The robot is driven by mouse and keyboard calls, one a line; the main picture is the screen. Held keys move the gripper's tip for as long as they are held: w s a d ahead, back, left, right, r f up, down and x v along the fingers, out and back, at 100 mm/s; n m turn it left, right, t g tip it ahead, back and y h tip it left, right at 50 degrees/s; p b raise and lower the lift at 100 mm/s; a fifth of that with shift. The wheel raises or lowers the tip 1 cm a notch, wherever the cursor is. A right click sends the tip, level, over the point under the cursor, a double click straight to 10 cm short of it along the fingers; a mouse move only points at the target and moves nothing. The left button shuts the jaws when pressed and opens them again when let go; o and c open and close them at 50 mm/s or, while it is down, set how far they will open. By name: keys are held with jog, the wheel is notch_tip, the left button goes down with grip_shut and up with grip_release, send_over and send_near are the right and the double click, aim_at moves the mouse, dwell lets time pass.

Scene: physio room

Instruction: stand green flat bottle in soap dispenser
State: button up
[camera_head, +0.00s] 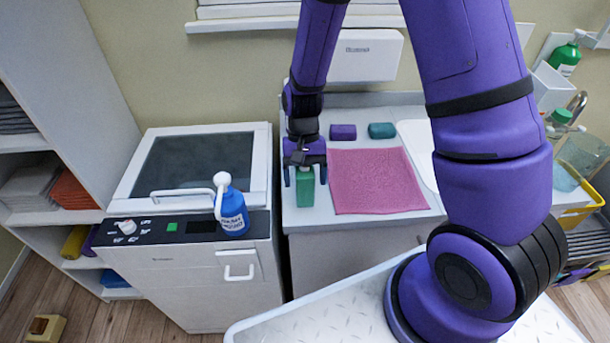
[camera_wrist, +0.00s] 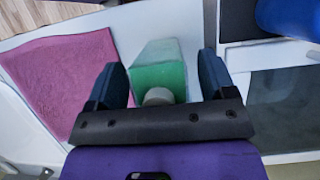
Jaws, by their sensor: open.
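The green flat bottle (camera_head: 305,190) stands upright at the front left of the white counter, beside the pink towel. My gripper (camera_head: 305,177) is above it and open, with one finger on each side of the bottle. In the wrist view the green bottle (camera_wrist: 158,76) with its pale cap (camera_wrist: 157,96) lies between the two open fingers (camera_wrist: 160,70), with a gap visible on both sides.
A blue spray bottle (camera_head: 232,208) stands on the white machine (camera_head: 200,262) at left. A tap (camera_head: 577,103) is at right.

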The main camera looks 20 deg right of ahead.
jog(key=shift+r, duration=0.1)
jog(key=v, duration=1.2)
jog(key=s+d+r+n+t, duration=0.1)
jog(key=s+d+r+t, duration=0.2)
jog(key=r, duration=0.5)
jog(key=s+d+r+n+t, duration=0.1)
jog(key=s+d+r+t, duration=0.1)
jog(key=s+r, duration=0.45)
jog(key=s+d+r+n+t+h, duration=0.1)
jog(key=s+d+r+t, duration=0.2)
jog(key=s+r, duration=0.5)
jog(key=s+t, duration=0.1)
jog(key=s, duration=0.1)
jog(key=shift+s+n, duration=0.3)
jog(key=shift+s, duration=0.1)
jog(key=shift+s+d+r+t, duration=0.15)
jog(key=shift+s+d+t, duration=0.1)
jog(key=shift+s+t, duration=0.1)
